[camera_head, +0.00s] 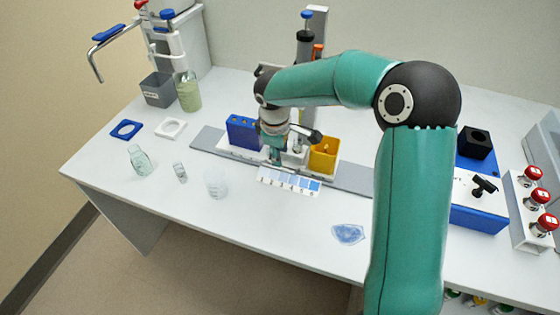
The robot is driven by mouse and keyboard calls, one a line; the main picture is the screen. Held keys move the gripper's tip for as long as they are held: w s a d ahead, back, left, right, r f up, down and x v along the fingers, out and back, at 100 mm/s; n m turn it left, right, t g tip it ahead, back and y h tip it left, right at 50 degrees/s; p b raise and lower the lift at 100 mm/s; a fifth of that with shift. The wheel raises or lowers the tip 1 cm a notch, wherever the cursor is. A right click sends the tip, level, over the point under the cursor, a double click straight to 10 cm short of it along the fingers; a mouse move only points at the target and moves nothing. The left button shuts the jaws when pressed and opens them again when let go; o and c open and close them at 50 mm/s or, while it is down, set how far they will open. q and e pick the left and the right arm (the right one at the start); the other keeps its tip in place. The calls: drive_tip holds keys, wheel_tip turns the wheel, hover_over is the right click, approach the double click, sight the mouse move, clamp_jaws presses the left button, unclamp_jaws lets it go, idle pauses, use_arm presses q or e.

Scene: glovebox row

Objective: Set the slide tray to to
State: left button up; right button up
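The slide tray (289,181) is a narrow white strip with a row of blue-tinted squares. It lies near the middle of the table, at the front edge of a grey strip. My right gripper (276,157) points down just behind the tray's left part. Its fingers are small and partly hidden among nearby things, so I cannot tell whether they are open, shut or touching the tray. My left gripper is not in view.
A blue block (242,132) and a yellow bin (324,155) flank the gripper. A glass bottle (139,160), a small vial (180,172) and a clear beaker (216,184) stand left. A blue clear dish (348,234) lies front right. Red-topped knobs (537,198) are far right.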

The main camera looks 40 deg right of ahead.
drive_tip(key=shift+s+a+r, duration=0.1)
drive_tip(key=shift+a+r, duration=0.05)
drive_tip(key=shift+r, duration=0.75)
drive_tip(key=shift+s+a+r, duration=0.1)
drive_tip(key=shift+a+r, duration=0.05)
drive_tip(key=shift+r, duration=0.75)
drive_tip(key=shift+s+a+r, duration=0.1)
drive_tip(key=shift+a+r, duration=0.05)
drive_tip(key=shift+r, duration=0.75)
